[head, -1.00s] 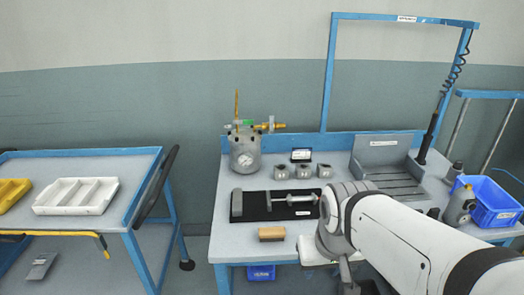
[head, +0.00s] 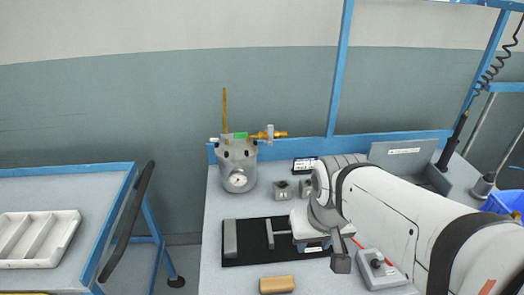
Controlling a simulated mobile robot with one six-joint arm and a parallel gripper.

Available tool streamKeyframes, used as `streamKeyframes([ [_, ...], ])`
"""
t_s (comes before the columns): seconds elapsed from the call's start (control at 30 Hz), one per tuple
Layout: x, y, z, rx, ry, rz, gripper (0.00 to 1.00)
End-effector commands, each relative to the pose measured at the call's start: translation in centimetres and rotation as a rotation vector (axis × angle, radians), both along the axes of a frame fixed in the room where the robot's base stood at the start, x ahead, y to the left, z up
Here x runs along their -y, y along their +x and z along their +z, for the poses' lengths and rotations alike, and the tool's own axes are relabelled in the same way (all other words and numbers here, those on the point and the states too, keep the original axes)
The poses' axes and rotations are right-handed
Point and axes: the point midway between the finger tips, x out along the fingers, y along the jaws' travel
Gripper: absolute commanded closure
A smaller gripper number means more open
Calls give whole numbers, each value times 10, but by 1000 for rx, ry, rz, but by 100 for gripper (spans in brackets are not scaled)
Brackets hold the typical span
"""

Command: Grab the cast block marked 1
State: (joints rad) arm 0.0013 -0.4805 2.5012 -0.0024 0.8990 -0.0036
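Small grey cast blocks stand in a row on the bench behind the black mat. The left one (head: 282,190) and the one beside it (head: 305,189) show dark openings on their fronts. My arm hides whatever stands further right in that row. I cannot read any number on the blocks, so I cannot tell which is marked 1. My gripper (head: 340,261) shows as a dark grey part hanging below my wrist, in front and to the right of the blocks and apart from them. Its fingers are not clear enough to tell open from shut.
A grey pressure pot (head: 238,165) with a gauge and brass valve stands left behind the blocks. The black mat (head: 258,248) bears a grey block and a metal bar. A tan brush (head: 277,284) lies in front. A grey box (head: 380,268) is at right.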

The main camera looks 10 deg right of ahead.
Motion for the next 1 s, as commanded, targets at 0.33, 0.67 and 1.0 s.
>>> streamKeyframes([
  [0.33, 2, 23, 10, -21, 1, 81, 42],
  [0.67, -1, 134, 24, -76, 30, 527, 29],
  [1.0, 7, 252, -10, -41, 89, 1017, 29],
])
